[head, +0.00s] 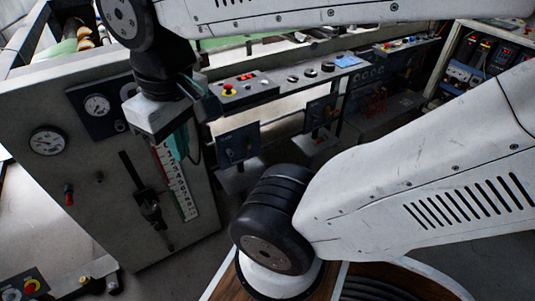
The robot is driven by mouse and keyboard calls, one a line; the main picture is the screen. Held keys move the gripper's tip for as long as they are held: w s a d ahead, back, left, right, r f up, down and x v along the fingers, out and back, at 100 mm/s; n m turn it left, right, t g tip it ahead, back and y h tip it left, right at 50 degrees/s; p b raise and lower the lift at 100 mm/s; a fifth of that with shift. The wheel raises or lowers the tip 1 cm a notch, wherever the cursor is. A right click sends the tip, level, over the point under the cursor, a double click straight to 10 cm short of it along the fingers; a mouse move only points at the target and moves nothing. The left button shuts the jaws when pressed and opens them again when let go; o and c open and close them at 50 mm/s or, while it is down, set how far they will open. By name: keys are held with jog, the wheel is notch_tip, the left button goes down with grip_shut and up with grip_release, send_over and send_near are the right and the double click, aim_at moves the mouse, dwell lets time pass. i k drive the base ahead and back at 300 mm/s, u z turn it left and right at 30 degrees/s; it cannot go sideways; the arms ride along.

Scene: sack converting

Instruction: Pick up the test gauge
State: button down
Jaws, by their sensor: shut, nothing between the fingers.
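Two round dial gauges with white faces show on the grey machine panel at the left. One gauge (97,105) sits on a dark plate, and the other gauge (46,141) is lower left of it. I cannot tell which, if either, is the test gauge. My gripper (179,146) hangs below the wrist, just right of the dark plate and in front of the panel's right part. It is shut and holds nothing. Its fingers are small and partly dark, so their gap to the panel is unclear.
The grey panel (110,225) also carries a lever in a slot (148,205) and a coloured scale (177,190). A control console (243,91) with a red button stands behind the gripper. Control boxes (24,288) lie at the lower left. Electrical racks (490,55) stand at the right.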

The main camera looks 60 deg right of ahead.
aim_at(323, 138)
jog(key=z, duration=1.1)
jog(key=i, duration=0.75)
jog(key=z, duration=0.45)
